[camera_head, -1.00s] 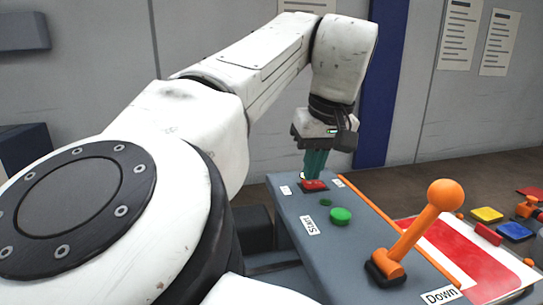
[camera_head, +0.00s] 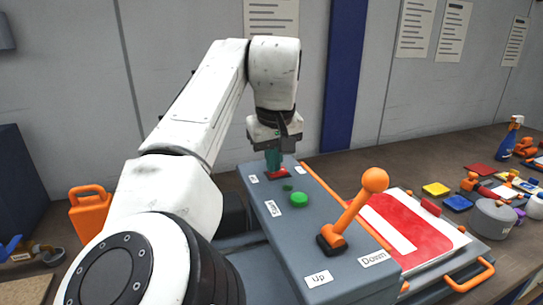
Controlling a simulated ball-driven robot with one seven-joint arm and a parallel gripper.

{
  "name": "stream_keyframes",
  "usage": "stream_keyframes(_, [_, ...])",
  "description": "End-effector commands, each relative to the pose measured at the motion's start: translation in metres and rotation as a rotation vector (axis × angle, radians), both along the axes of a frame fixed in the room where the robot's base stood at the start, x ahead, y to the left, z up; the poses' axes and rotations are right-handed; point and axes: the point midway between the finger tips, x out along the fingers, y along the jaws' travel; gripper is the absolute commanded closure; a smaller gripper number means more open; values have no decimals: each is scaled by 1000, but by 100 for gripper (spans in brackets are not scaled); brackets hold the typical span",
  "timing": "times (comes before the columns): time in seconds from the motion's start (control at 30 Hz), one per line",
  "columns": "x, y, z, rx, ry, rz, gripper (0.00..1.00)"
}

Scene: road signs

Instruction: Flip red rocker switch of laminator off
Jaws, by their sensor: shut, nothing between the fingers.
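The laminator (camera_head: 330,262) is a grey box with its panel facing up, in the middle of the view. Its red rocker switch (camera_head: 284,174) lies at the panel's far end, between two small white labels. My gripper (camera_head: 274,166) points down over the switch with its green fingers shut and empty. The fingertips are at the switch and partly cover it; I cannot tell whether they touch it or which way the rocker is tilted. A green button (camera_head: 299,200) labelled Start and an orange-knobbed lever (camera_head: 352,214) between Up and Down labels sit nearer on the panel.
A red and white sign (camera_head: 405,228) lies on the laminator's bed at right. Beyond it are colour pads, a grey pot (camera_head: 492,218) and a spray bottle (camera_head: 510,138). An orange canister (camera_head: 90,212) stands at left. A wall closes the back.

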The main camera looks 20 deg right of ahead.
Motion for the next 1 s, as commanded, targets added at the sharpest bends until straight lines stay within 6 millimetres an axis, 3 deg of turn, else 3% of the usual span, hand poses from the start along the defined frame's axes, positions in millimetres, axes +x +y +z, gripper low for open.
stream_keyframes(0.4, [-1, -16, 2, -1, 4, -4, 100])
stream_keyframes(0.77, [-1, -17, 1, 0, 4, -3, 100])
stream_keyframes(1.0, [2, -18, 20, 0, 3, -2, 100])
